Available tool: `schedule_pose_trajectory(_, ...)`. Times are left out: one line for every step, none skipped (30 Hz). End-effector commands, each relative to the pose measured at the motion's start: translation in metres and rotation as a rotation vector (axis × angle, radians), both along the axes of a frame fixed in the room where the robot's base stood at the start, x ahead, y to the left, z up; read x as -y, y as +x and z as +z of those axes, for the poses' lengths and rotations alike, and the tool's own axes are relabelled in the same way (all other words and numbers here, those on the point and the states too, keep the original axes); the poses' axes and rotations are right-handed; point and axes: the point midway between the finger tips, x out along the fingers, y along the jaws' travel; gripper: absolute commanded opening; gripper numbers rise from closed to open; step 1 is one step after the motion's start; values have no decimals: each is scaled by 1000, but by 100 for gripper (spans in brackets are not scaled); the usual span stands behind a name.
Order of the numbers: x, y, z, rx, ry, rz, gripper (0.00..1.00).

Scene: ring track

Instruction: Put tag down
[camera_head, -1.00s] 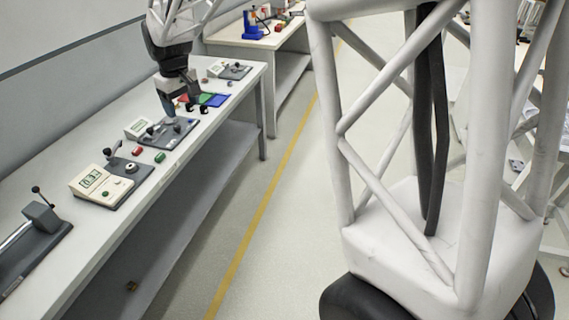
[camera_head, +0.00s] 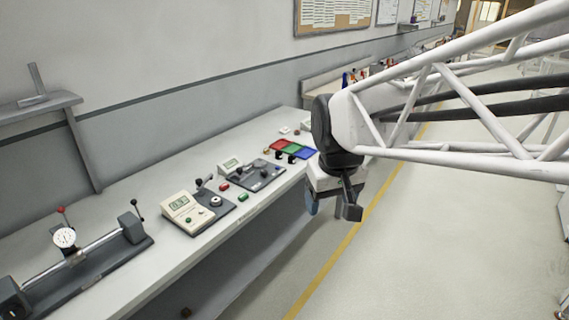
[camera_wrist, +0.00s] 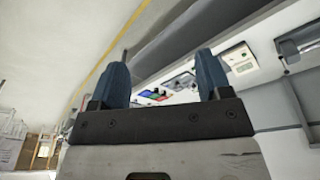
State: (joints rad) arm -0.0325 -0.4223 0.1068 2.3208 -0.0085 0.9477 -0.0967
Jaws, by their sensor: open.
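No tag can be made out for certain in either view. My gripper (camera_head: 332,203) hangs in front of the bench, over the aisle side. In the wrist view its two blue fingers (camera_wrist: 163,70) are spread wide, with nothing held between them. A red, green and blue mat (camera_head: 291,149) lies on the bench to the left of my gripper, with small black pieces at its front edge. The mat also shows small in the wrist view (camera_wrist: 153,94), beyond the fingers. A small red block (camera_head: 224,186) and a green block (camera_head: 243,197) lie near the bench's front edge.
The long bench (camera_head: 165,197) carries a white meter on a dark base (camera_head: 190,210), another device (camera_head: 262,174) and a dial gauge fixture (camera_head: 75,250). A wall shelf (camera_head: 40,108) is at the left. The aisle floor with its yellow line (camera_head: 365,222) is clear.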

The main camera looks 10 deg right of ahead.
Motion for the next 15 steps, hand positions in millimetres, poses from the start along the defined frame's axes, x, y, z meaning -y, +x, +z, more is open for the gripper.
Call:
schedule_pose_trajectory(3, -16, -2, 7, 2, -17, 71)
schedule_pose_trajectory(4, -24, -3, 9, 3, -26, 71)
schedule_pose_trajectory(6, -35, -6, 13, 5, -38, 71)
schedule_pose_trajectory(7, -43, -8, 15, 7, -48, 71)
schedule_pose_trajectory(8, -51, -10, 19, 8, -57, 71)
schedule_pose_trajectory(9, -62, -13, 22, 10, -69, 71)
schedule_pose_trajectory(10, -69, -15, 25, 11, -78, 71)
schedule_pose_trajectory(11, -77, -17, 27, 12, -87, 71)
schedule_pose_trajectory(12, -86, -20, 31, 15, -98, 71)
schedule_pose_trajectory(13, -92, -22, 33, 15, -106, 71)
schedule_pose_trajectory(14, -98, -24, 35, 16, -113, 71)
schedule_pose_trajectory(14, -105, -27, 38, 18, -122, 71)
schedule_pose_trajectory(15, -109, -29, 39, 18, -128, 71)
schedule_pose_trajectory(15, -113, -30, 40, 20, -133, 71)
schedule_pose_trajectory(16, -118, -32, 42, 21, -139, 71)
